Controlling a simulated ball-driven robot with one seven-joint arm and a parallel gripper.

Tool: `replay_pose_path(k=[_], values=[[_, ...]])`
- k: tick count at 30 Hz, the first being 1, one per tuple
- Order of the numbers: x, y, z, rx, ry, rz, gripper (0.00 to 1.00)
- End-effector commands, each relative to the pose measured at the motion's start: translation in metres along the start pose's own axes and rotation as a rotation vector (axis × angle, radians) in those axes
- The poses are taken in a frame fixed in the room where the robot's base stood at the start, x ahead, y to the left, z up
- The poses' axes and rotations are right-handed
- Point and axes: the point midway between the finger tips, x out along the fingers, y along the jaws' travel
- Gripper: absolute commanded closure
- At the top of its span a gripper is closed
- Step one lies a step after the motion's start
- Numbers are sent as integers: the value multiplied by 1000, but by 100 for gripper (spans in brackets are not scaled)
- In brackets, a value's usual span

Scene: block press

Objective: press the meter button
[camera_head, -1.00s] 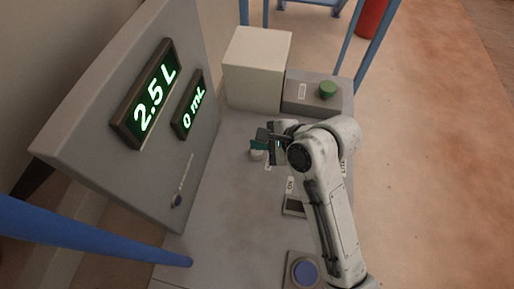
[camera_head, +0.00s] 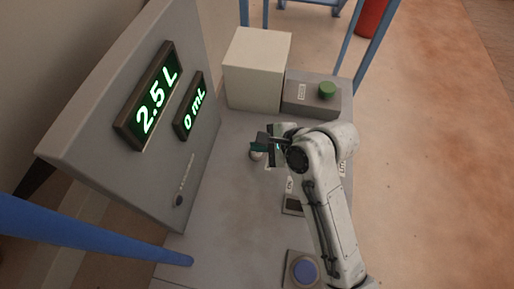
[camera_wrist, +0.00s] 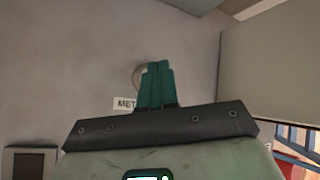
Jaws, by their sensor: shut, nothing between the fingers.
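The meter button shows in the wrist view as a pale round rim (camera_wrist: 138,76), mostly hidden behind my fingers. Beside it is a white label (camera_wrist: 124,103) of which only "MET" can be read. In the head view a small pale round part of the button (camera_head: 256,155) shows on the grey panel, just under the fingertips. My gripper (camera_head: 258,146) has green fingers, shut and empty, over the button; they also show in the wrist view (camera_wrist: 157,68). I cannot tell whether the fingertips touch the button.
A tilted console has green displays reading "2.5 L" (camera_head: 153,100) and "0 mL" (camera_head: 193,112). A white block (camera_head: 257,70) and a green button (camera_head: 327,90) are at the back. A blue button (camera_head: 304,271) is at the front. A blue bar (camera_head: 90,233) crosses the lower left.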

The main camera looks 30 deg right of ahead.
Motion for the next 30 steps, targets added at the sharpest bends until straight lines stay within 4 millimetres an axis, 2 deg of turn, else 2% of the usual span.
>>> replay_pose_path(k=[30], values=[[7, 5, -5, 0, 0, 1, 100]])
